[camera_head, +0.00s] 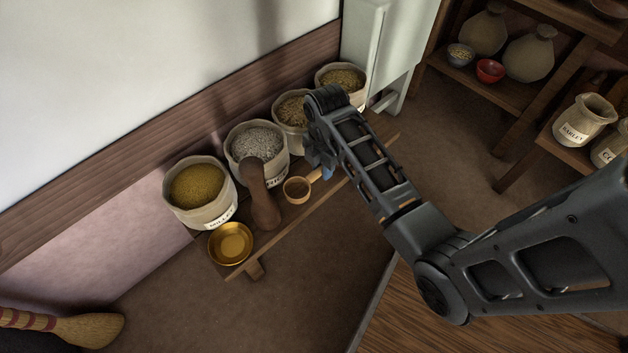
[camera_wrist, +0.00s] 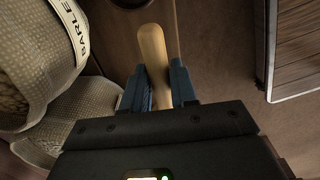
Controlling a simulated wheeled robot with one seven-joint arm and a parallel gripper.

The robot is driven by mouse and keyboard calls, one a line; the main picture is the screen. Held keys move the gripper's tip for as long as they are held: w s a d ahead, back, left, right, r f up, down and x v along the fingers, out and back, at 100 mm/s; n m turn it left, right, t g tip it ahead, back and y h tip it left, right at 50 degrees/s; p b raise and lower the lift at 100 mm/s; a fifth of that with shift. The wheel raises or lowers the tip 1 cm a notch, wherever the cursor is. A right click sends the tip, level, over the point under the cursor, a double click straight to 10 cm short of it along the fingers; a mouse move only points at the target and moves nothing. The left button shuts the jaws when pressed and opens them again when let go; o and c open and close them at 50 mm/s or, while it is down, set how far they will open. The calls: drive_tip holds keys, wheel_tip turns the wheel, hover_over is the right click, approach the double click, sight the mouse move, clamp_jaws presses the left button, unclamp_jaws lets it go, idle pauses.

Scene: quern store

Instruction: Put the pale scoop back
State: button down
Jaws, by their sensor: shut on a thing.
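The pale scoop (camera_head: 297,191) is in the head view, its round bowl over the low bench (camera_head: 287,222) and its pale handle running right to my gripper (camera_head: 324,171). In the wrist view the pale handle (camera_wrist: 152,55) stands between the two blue fingers of my gripper (camera_wrist: 160,85). My gripper is shut on this handle. The scoop's bowl does not show in the wrist view. I cannot tell whether the scoop touches the bench.
Several open grain sacks line the bench by the wall, among them the millet sack (camera_head: 200,196) and a grey-grain sack (camera_head: 256,148). Shelves with jars (camera_head: 530,55) stand right.

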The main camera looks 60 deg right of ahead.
sight(315, 184)
drive_tip(key=shift+w+a+f+b, duration=0.15)
drive_tip(key=shift+w+a+f, duration=0.05)
drive_tip(key=shift+w+f, duration=0.25)
drive_tip(key=shift+w+a+f+b, duration=0.15)
drive_tip(key=shift+w+f, duration=0.15)
drive_tip(key=shift+w, duration=0.2)
wheel_tip(315, 184, down, 4)
drive_tip(key=shift+r+b, duration=0.1)
drive_tip(key=shift+b, duration=1)
drive_tip(key=shift+r, duration=0.1)
drive_tip(key=c, duration=0.9)
unclamp_jaws()
